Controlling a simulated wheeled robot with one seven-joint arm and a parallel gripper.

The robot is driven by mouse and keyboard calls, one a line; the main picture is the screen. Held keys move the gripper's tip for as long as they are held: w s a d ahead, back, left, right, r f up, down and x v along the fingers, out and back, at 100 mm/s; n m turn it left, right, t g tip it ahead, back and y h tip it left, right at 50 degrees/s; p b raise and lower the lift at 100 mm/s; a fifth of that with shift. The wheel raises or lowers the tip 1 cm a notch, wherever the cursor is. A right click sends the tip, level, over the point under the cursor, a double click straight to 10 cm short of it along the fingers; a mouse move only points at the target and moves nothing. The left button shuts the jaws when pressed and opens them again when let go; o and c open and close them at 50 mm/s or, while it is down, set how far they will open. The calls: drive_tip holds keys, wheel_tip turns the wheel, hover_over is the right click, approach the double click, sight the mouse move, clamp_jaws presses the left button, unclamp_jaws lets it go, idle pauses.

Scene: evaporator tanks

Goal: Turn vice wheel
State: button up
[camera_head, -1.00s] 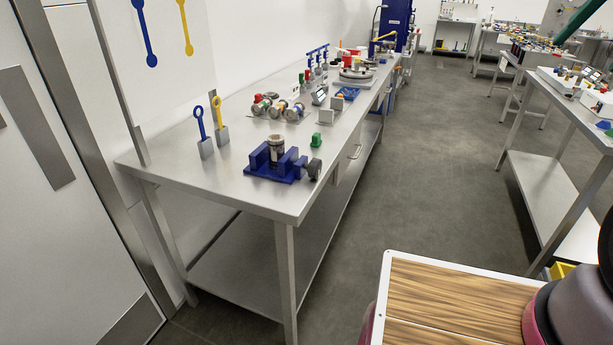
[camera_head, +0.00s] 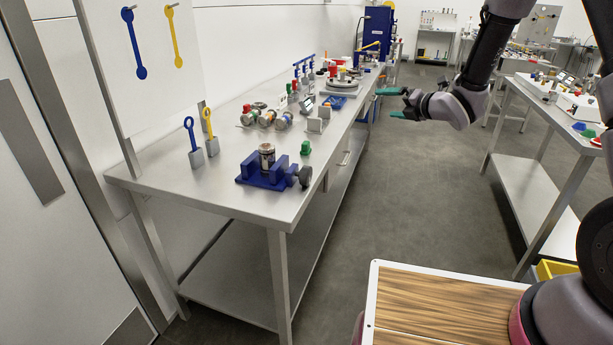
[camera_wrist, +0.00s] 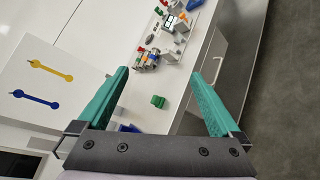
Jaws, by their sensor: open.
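The blue vice (camera_head: 266,172) stands near the front corner of the steel bench, with a dark cylinder (camera_head: 267,156) upright between its jaws. Its dark grey wheel (camera_head: 304,176) is on the vice's right side, by the bench edge. My gripper (camera_head: 385,103) is open and empty, in the air right of the bench and farther back than the vice, with green fingers pointing left. In the wrist view my gripper (camera_wrist: 160,100) spreads wide over the bench. Only a bit of blue, likely the vice, shows there at the lower left; the wheel is hidden.
A green block (camera_head: 306,148) stands behind the wheel on the steel bench (camera_head: 225,190). Blue and yellow ring-handled tools (camera_head: 193,140) stand at the left; round gauges (camera_head: 268,117) lie farther back. The aisle floor (camera_head: 420,185) is clear. Another bench (camera_head: 535,190) is at right.

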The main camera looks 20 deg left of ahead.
drive_tip(key=s+a+f+n+g+y, duration=0.3)
drive_tip(key=s+a+f+n, duration=0.3)
drive_tip(key=f, duration=0.3)
drive_tip(key=n+g+y, duration=0.4)
drive_tip(key=n+g, duration=0.3)
drive_tip(key=n, duration=0.4)
approach(310, 176)
drive_tip(key=a, duration=1.1)
drive_tip(key=shift+w, duration=0.15)
drive_tip(key=c, duration=1.3)
drive_tip(key=m, duration=0.3)
